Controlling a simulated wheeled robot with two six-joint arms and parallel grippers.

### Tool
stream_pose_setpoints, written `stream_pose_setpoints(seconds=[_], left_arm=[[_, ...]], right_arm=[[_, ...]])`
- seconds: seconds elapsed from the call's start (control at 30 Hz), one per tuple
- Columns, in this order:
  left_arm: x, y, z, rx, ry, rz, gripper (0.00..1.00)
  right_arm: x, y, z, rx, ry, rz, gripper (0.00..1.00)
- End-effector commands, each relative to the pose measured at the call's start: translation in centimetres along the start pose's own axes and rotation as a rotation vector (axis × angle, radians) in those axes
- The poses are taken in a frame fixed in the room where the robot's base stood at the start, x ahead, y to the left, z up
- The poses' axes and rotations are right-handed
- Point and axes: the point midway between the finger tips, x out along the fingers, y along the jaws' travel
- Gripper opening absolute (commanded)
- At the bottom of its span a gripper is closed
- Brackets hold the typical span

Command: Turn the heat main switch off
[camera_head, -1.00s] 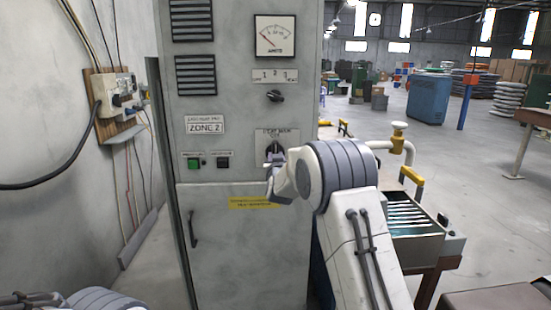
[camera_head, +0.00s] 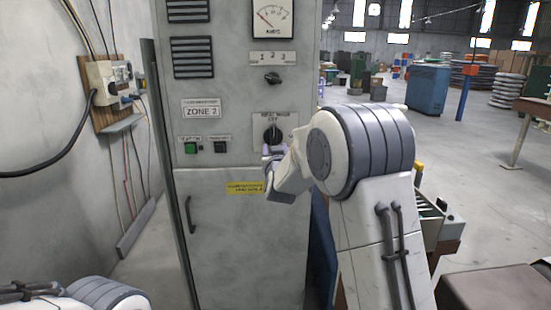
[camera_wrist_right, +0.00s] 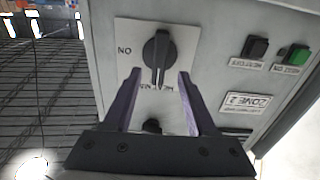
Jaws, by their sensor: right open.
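The heat main switch is a black rotary knob (camera_head: 272,135) on a light plate on the grey cabinet (camera_head: 240,235). It also shows in the right wrist view (camera_wrist_right: 157,52), where the picture is upside down. There its handle bar stands vertical, in line with the lettering, and "ON" reads to one side. My right gripper (camera_head: 273,152) is at the knob's lower side in the head view. In the wrist view its open purple fingers (camera_wrist_right: 158,74) stand either side of the knob's near end, with gaps on both sides. My left gripper is out of view.
Green (camera_head: 190,148) and black (camera_head: 220,147) push buttons sit left of the switch. A smaller selector knob (camera_head: 272,79) and a meter (camera_head: 272,18) are above it. A wall box with cables (camera_head: 112,88) is at the left.

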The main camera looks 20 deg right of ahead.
Motion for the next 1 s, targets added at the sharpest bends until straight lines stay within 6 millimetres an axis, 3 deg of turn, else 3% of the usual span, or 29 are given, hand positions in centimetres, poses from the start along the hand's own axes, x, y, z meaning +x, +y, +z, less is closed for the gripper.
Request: stream_pose_setpoints(seconds=[0.1,0.23,0.77,0.87,0.97,1.0], left_arm=[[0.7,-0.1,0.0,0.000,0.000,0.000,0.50],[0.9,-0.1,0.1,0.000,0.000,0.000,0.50],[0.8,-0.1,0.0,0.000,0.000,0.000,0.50],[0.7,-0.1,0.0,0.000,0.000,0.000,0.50],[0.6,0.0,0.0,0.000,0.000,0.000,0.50],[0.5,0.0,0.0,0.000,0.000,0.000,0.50]], right_arm=[[-1.9,0.0,0.1,0.000,0.002,0.000,0.57],[-2.9,0.0,0.1,0.000,0.000,0.000,0.57],[-3.2,-0.3,0.1,0.000,-0.007,-0.008,0.57],[-4.3,-2.4,0.7,0.002,-0.061,-0.062,0.57],[-7.2,-6.5,2.2,0.002,-0.182,-0.174,0.57],[-9.0,-8.5,3.1,-0.005,-0.247,-0.231,0.57]])
